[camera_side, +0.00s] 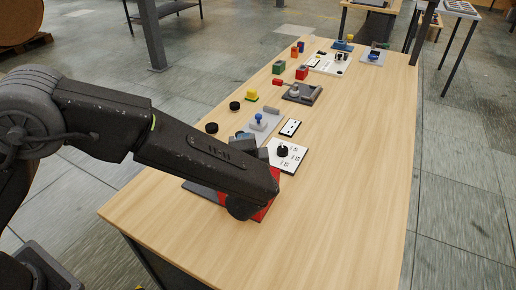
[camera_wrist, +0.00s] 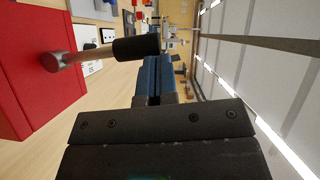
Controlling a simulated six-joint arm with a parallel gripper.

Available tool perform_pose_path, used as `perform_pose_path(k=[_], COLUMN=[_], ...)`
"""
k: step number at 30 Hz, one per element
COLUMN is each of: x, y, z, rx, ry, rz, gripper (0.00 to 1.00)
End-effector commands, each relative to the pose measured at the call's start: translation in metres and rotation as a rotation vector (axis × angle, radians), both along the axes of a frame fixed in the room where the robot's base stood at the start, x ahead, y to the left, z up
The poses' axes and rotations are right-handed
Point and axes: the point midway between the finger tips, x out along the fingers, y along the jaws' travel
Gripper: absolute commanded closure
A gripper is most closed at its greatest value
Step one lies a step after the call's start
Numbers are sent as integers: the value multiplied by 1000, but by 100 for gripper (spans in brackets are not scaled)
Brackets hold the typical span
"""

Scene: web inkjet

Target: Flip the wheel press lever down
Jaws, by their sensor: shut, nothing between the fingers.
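A red box (camera_side: 264,210) is mostly hidden behind my arm in the side view. In the wrist view the red box (camera_wrist: 35,75) fills the left edge. A lever with a metal rod (camera_wrist: 78,57) and a black grip (camera_wrist: 136,48) sticks out from it; the picture is turned sideways, and the lever appears to stand up from the box. My gripper (camera_wrist: 152,68) has blue fingers closed together, with nothing between them. The fingertips are very close to the black grip; I cannot tell whether they touch. In the side view the lever is hidden by my arm.
Beyond the box stand a white panel with a black knob (camera_side: 283,151), a grey plate with a blue-topped control (camera_side: 260,120), and a small switch panel (camera_side: 290,128). Black discs (camera_side: 211,128) lie along the left edge. The right side of the wooden table (camera_side: 365,170) is clear.

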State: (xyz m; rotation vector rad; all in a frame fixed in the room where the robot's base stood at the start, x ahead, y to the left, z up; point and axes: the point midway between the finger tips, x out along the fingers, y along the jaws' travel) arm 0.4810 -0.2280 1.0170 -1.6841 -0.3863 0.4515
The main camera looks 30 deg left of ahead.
Motion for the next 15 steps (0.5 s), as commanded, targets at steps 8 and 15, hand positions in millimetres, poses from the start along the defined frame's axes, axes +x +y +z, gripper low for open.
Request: perform_pose_path(k=[8, 15], x=[1, 1], y=[29, 44], z=[1, -3], rx=[-224, -281], ry=[-2, -1], rz=[2, 1], gripper=[100, 100])
